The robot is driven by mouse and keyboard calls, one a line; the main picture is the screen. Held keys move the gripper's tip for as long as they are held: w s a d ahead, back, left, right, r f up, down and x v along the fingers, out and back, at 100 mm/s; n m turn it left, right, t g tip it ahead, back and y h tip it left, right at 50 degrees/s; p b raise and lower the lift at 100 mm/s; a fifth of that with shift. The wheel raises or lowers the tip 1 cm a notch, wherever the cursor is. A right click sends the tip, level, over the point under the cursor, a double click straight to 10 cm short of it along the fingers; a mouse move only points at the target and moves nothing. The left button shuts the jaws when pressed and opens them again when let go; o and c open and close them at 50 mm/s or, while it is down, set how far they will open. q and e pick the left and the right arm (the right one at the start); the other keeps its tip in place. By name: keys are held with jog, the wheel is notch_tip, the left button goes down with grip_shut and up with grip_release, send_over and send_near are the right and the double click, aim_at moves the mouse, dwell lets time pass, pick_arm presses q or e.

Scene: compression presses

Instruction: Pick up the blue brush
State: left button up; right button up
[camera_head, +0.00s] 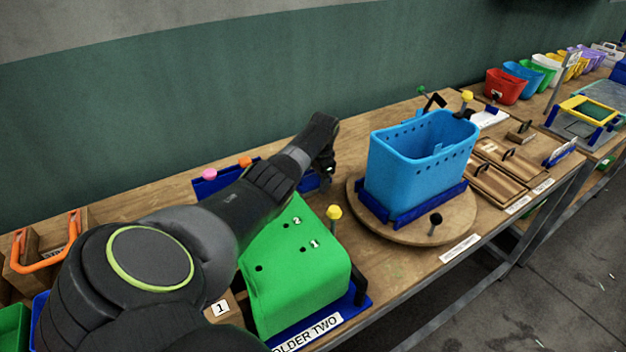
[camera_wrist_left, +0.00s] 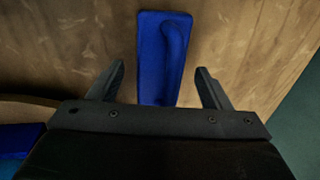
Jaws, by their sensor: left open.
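The blue brush (camera_wrist_left: 151,55) lies on the wooden table in the left wrist view, a blue block with a raised long handle along its right side. My left gripper (camera_wrist_left: 160,70) is open, with one finger on each side of the brush and gaps on both sides. The near end of the brush is hidden behind the gripper body. In the head view my left gripper (camera_head: 326,165) points down behind the green holder. I cannot clearly make out the brush there. My right gripper is not in view.
A green piece on a blue base (camera_head: 295,265), labelled holder two, stands in front of the gripper, with a yellow knob (camera_head: 334,212). A blue basket (camera_head: 415,160) sits on a round wooden turntable (camera_head: 430,232) to the right. A green wall runs behind the table.

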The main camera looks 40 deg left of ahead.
pick_arm(q)
jog(key=shift+f, duration=0.1)
jog(key=shift+c, duration=0.4)
jog(key=c, duration=1)
notch_tip(320, 180, up, 10)
jog(key=shift+b, duration=0.5)
